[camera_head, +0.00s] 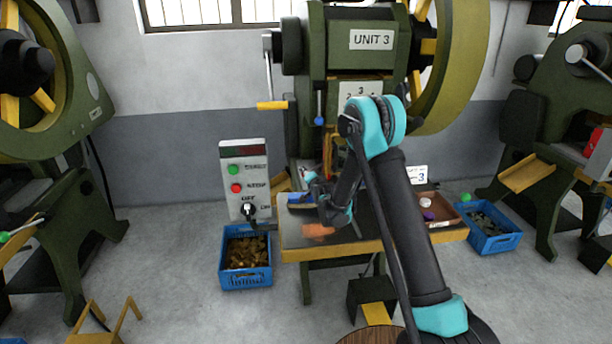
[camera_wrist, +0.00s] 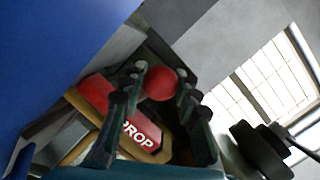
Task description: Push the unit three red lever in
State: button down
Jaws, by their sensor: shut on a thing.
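The unit three press (camera_head: 340,50), dark green with a "UNIT 3" plate, stands at the back centre in the head view. In the wrist view, a round red knob (camera_wrist: 160,83) sits between the two fingers of my gripper (camera_wrist: 161,90), which is shut on it. I take this knob for the red lever's end. A red block with white lettering (camera_wrist: 125,118), reading like "PROP" or "DROP", lies just behind the fingers. In the head view my arm hides much of the press front, and the grip itself is too small to make out.
A control box (camera_head: 244,180) with green and red buttons stands left of the press table (camera_head: 375,247). A blue crate of copper-coloured pieces (camera_head: 246,258) is below it. Another blue crate (camera_head: 490,230) stands at the right. A yellow-handled lever (camera_head: 271,105) and blue-knobbed lever (camera_head: 319,121) are on the press.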

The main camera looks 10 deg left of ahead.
jog(key=shift+d, duration=0.2)
jog(key=c, duration=1.1)
grip_release()
jog(key=shift+d, duration=0.1)
jog(key=v, duration=1.2)
